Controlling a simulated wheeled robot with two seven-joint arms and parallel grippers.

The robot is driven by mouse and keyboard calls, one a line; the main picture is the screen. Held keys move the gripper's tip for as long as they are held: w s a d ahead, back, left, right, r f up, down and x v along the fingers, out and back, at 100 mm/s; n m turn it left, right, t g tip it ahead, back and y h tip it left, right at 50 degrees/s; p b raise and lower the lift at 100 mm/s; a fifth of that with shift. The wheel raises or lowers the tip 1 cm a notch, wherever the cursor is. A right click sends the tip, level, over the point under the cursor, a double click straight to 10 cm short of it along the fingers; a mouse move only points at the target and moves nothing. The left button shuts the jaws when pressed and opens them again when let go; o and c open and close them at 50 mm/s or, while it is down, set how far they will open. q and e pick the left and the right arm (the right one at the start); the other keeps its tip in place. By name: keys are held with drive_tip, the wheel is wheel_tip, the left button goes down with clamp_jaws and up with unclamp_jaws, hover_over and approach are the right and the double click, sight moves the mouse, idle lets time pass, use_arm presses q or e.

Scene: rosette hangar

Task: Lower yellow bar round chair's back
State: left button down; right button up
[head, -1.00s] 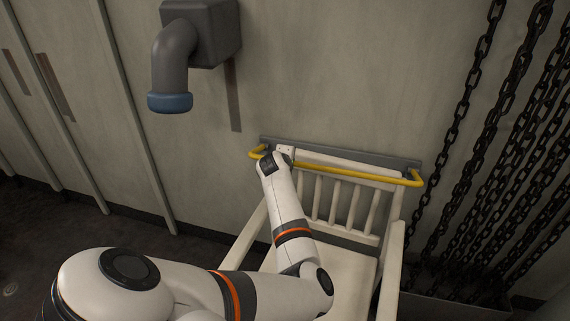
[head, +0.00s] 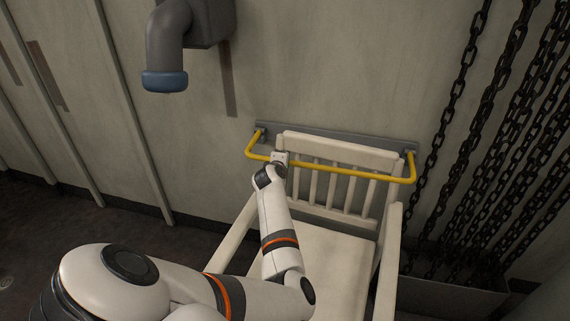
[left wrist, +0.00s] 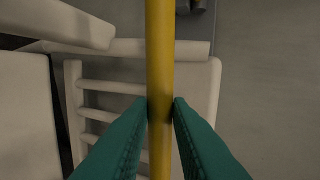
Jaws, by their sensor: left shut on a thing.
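The yellow bar (head: 338,170) is a U-shaped rail hinged at both ends on a grey wall plate (head: 345,138). It passes in front of the upper slats of the white chair's back (head: 342,152). My left gripper (head: 280,158) is on the bar's left part. In the left wrist view its green fingers (left wrist: 160,103) are shut on the bar (left wrist: 160,60), with the chair's slats (left wrist: 105,115) behind. In the head view my own wrist hides the fingertips. My right gripper is not in view.
The chair's seat (head: 325,262) and armrests (head: 388,262) extend toward me. Dark chains (head: 500,140) hang close on the right over a grey bin (head: 455,297). A grey pipe with a blue end (head: 165,81) sticks out upper left.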

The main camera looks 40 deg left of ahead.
use_arm(q)
drive_tip(key=shift+s+d+f, duration=0.2)
drive_tip(key=shift+f, duration=0.55)
drive_tip(key=c, duration=1.3)
unclamp_jaws()
drive_tip(key=shift+w+a, duration=0.1)
drive_tip(key=shift+w+a+r, duration=0.1)
drive_tip(key=shift+r, duration=0.15)
